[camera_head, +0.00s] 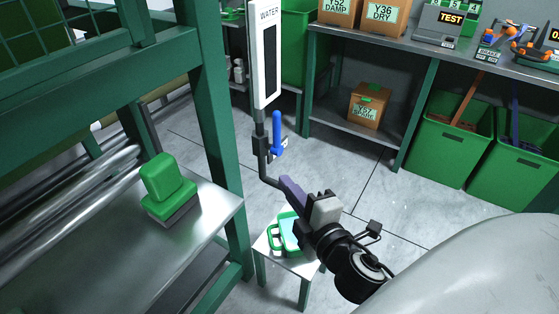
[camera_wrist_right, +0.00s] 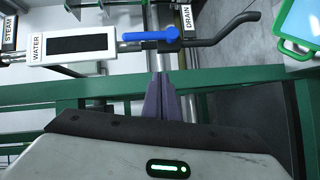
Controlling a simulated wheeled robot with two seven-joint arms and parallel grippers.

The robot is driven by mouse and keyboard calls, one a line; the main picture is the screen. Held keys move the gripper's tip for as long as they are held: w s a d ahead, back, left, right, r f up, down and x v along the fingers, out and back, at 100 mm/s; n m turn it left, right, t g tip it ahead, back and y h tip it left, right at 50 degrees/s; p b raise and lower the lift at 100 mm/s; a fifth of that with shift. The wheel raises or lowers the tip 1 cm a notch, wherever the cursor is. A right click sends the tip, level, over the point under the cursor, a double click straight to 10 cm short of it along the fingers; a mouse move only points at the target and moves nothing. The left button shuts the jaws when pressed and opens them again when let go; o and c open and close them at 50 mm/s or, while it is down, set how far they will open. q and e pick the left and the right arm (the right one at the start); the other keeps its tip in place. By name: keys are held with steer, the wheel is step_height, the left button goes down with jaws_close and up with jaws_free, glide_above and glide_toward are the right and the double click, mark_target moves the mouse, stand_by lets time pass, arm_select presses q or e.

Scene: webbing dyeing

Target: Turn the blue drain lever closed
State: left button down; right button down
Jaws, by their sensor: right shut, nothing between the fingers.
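The blue drain lever (camera_head: 277,135) sits on a dark pipe below the white WATER gauge (camera_head: 257,75). The lever runs roughly along the pipe. In the right wrist view the lever (camera_wrist_right: 150,36) lies nearly level at the top centre, beside the DRAIN label (camera_wrist_right: 187,17). My right gripper (camera_head: 284,181) is shut and empty, its purple fingers together, just below the lever in the head view. In the right wrist view its fingertips (camera_wrist_right: 160,76) point at the lever, and a gap shows between them. My left gripper is in neither view.
The bent drain spout (camera_wrist_right: 238,27) is near my right fingers. A green-handled container (camera_head: 276,238) stands on a small stool below. A green frame post (camera_head: 215,120) and a metal bench with a green block (camera_head: 167,178) stand at left.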

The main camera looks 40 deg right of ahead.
step_height(320, 180, up, 3)
steer(key=w+d+n+t, duration=0.1)
steer(key=n, duration=0.1)
glide_toward(279, 137)
steer(key=w+a+r, duration=0.3)
steer(key=w+a, duration=0.1)
steer(key=shift+h, duration=0.3)
steer(key=shift+w+d+f, duration=0.2)
steer(key=shift+w+d, duration=1.15)
steer(key=shift+d, duration=0.25)
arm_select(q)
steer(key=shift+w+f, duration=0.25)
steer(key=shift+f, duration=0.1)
